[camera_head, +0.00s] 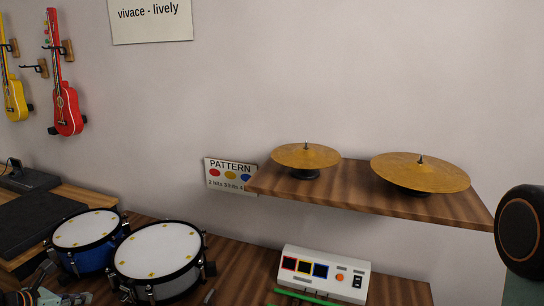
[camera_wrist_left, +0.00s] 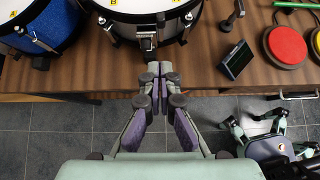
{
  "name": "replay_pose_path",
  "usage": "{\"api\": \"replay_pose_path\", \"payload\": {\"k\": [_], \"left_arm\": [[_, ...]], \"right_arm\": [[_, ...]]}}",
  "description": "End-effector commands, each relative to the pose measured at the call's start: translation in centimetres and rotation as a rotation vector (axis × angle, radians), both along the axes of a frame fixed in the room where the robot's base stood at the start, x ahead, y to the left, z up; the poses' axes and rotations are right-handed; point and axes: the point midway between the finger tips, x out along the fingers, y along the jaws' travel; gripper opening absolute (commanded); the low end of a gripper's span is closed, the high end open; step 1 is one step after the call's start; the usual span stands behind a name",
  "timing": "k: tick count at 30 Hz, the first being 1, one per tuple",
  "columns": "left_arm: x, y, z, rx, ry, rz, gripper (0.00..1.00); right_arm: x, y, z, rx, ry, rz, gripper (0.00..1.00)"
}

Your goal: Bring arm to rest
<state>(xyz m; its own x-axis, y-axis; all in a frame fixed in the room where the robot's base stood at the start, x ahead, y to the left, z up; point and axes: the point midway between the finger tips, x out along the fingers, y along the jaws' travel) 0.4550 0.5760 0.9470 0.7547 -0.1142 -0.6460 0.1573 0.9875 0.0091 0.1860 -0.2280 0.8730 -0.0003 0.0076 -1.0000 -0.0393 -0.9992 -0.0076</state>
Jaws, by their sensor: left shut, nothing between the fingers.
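My left gripper (camera_head: 46,294) shows only in part at the bottom left of the head view, beside the drums. In the left wrist view its fingers (camera_wrist_left: 160,82) are closed together with nothing between them. The fingertips are in front of the wooden table's edge (camera_wrist_left: 75,98), close to the drum with the white head (camera_wrist_left: 140,5). In the head view that drum (camera_head: 158,250) stands right of a blue drum (camera_head: 86,230).
Two cymbals (camera_head: 306,156) (camera_head: 420,172) sit on a wall shelf (camera_head: 350,195). A white box with coloured squares (camera_head: 322,272) stands on the table. A red round pad (camera_wrist_left: 286,46) and a small dark block (camera_wrist_left: 236,60) lie near the table edge. Grey tiled floor (camera_wrist_left: 60,140) is below.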

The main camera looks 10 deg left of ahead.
Motion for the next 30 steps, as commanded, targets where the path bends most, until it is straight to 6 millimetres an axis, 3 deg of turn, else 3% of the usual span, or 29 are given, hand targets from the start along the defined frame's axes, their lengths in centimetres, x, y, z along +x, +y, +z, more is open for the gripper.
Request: {"api": "replay_pose_path", "payload": {"k": [4, 8, 20, 26, 30], "left_arm": [[-0.6, 0.8, -0.9, 0.123, 0.038, -0.047, 0.0], [-1.4, -1.1, -2.1, 0.285, 0.101, -0.186, 0.0], [-2.2, -10.9, -5.9, 0.856, 0.245, -0.863, 0.0], [-4.5, -17.7, -9.6, 1.138, 0.256, -1.31, 0.0], [-7.3, -22.4, -12.5, 1.284, 0.219, -1.618, 0.0]], "right_arm": [[0.0, 0.0, 0.0, 0.0, 0.0, 0.0, 0.4], [0.0, 0.0, 0.0, 0.0, 0.0, 0.0, 0.4], [0.0, 0.0, -3.4, 0.0, 0.0, 0.0, 0.4], [0.0, 0.0, -6.4, 0.0, 0.0, 0.0, 0.4], [0.0, 0.0, -8.6, 0.0, 0.0, 0.0, 0.4]]}}
